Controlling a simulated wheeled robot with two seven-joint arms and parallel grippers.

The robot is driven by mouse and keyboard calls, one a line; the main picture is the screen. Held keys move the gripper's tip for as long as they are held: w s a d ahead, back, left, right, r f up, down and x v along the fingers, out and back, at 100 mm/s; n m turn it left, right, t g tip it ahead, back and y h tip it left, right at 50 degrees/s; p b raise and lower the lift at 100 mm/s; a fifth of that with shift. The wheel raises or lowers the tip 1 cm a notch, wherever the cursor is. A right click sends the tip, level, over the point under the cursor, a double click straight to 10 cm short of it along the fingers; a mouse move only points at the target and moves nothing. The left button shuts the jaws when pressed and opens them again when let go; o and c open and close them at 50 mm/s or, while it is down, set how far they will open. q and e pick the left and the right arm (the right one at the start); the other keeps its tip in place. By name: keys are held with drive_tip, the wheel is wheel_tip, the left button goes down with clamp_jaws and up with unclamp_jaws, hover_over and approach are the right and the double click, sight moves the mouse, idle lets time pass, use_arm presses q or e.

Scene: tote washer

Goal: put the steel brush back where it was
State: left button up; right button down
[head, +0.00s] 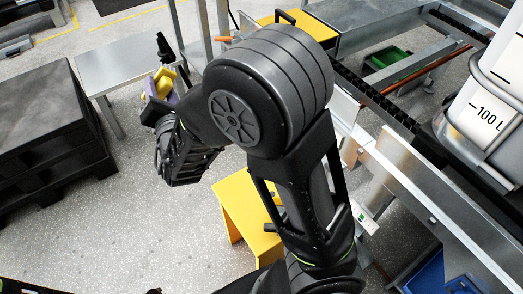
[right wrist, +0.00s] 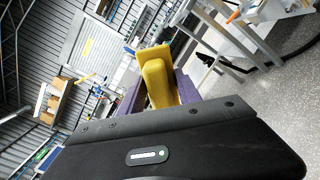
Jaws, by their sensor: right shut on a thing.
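My right gripper (head: 163,86) is at the end of the arm in the left half of the head view. It is shut on a yellow-handled thing, which I take for the steel brush (head: 168,77). A dark part sticks up just above the yellow. In the right wrist view the yellow block (right wrist: 157,78) sits between the purple fingers. The bristles cannot be made out. The gripper is in the air, and in the picture it overlaps the right edge of a grey metal table (head: 115,68). My left gripper is not in view.
A black pallet stack (head: 45,130) stands at left. A yellow step stool (head: 245,212) stands on the floor, partly behind my arm. A yellow-topped cart (head: 345,42), a thing with an orange handle (head: 223,39) and a roller track are at the back. Speckled floor (head: 120,235) is clear at lower left.

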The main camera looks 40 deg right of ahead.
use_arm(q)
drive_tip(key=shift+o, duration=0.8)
use_arm(e)
drive_tip(key=shift+d, duration=0.25)
drive_tip(key=s+d+f+m+g+h+b, duration=0.1)
drive_tip(key=s+d+f+m+g+h, duration=0.1)
drive_tip(key=s+d+f+m+g, duration=0.35)
drive_tip(key=s+d+f+m+g+h+b, duration=0.1)
drive_tip(key=s+d+f+m+g, duration=0.2)
drive_tip(key=d+g, duration=0.45)
drive_tip(key=s+d+f+m+g+h, duration=0.2)
drive_tip(key=s+d+f+m+g, duration=0.15)
drive_tip(key=d+m, duration=0.35)
drive_tip(key=s+d+f+m+g+y+b, duration=0.1)
drive_tip(key=s+f+m+g+y, duration=0.3)
drive_tip(key=s+f+m+y, duration=0.2)
use_arm(q)
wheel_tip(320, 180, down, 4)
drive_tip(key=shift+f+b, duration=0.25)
drive_tip(key=shift+b, duration=0.55)
use_arm(e)
drive_tip(key=w+a+f+m+t+y, duration=0.2)
drive_tip(key=a+f+m+t+y, duration=0.1)
drive_tip(key=m, duration=0.7)
drive_tip(key=shift+a+f+y, duration=0.45)
drive_tip(key=shift+a+y, duration=0.15)
drive_tip(key=shift+a, duration=0.55)
